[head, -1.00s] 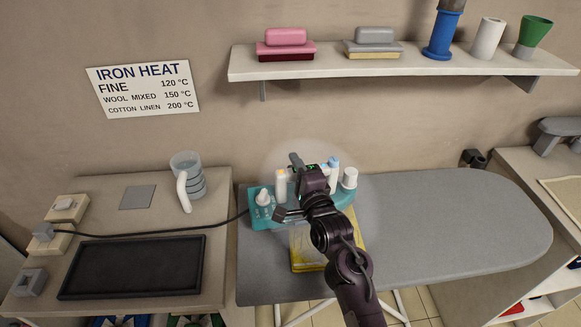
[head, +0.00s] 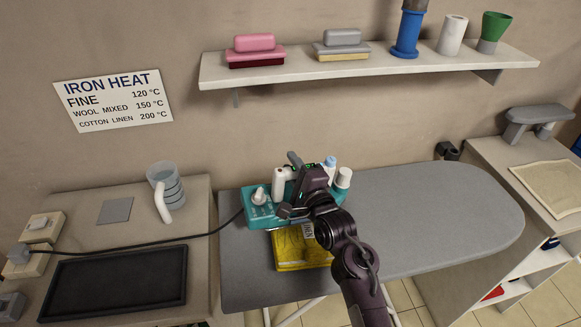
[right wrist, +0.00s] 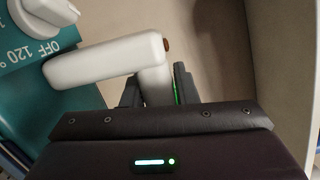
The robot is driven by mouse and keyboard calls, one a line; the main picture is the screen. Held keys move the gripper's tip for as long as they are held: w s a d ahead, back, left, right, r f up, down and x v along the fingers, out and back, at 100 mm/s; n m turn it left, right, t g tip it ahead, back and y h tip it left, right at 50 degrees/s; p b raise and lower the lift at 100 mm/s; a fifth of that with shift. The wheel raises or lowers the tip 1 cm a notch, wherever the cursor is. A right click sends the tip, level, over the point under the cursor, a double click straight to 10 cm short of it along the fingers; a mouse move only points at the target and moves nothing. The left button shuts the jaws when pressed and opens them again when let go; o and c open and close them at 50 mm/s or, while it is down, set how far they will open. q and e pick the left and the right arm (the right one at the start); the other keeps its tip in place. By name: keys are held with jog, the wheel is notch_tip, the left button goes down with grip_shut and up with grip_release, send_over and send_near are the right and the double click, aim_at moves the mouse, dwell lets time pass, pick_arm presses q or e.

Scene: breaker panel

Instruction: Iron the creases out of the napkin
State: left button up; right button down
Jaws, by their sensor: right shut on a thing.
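The yellow napkin (head: 290,252) lies on the grey ironing board (head: 420,215) near its left end. A small pale label with dark lettering shows at its upper right; I cannot read it fully. The teal iron (head: 258,215) is just behind the napkin, its underside hidden, so I cannot tell whether it touches the cloth. Its dial (right wrist: 42,18), marked OFF and 120, and white handle (right wrist: 95,65) show in the right wrist view. My right gripper (head: 300,182) is shut on the handle, its fingers around a white upright part (right wrist: 155,86). My left gripper is out of view.
A black cord (head: 150,236) runs left from the iron over a side table with a dark tray (head: 115,281) and a measuring jug (head: 165,190). A heat chart (head: 113,100) hangs on the wall. A shelf (head: 370,72) is above. The board's right half is clear.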

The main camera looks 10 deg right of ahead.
jog(key=shift+w+a+r+m+t, duration=0.2)
jog(key=shift+a+r+m, duration=0.15)
jog(key=shift+a+r, duration=0.15)
jog(key=shift+w+a+r+m+t, duration=0.15)
jog(key=shift+a+r+m, duration=0.2)
jog(key=shift+r, duration=0.2)
jog(key=shift+n, duration=0.7)
jog(key=d, duration=0.1)
jog(key=d+p, duration=0.1)
jog(key=d, duration=0.2)
jog(key=shift+w+d+r+p, duration=0.1)
jog(key=shift+w+d+p, duration=0.1)
jog(key=shift+w+p, duration=0.2)
jog(key=n+p, duration=0.1)
jog(key=s+d+f+n+g, duration=0.1)
jog(key=n, duration=0.1)
jog(key=shift+d+p, duration=0.25)
jog(key=shift+p, duration=0.1)
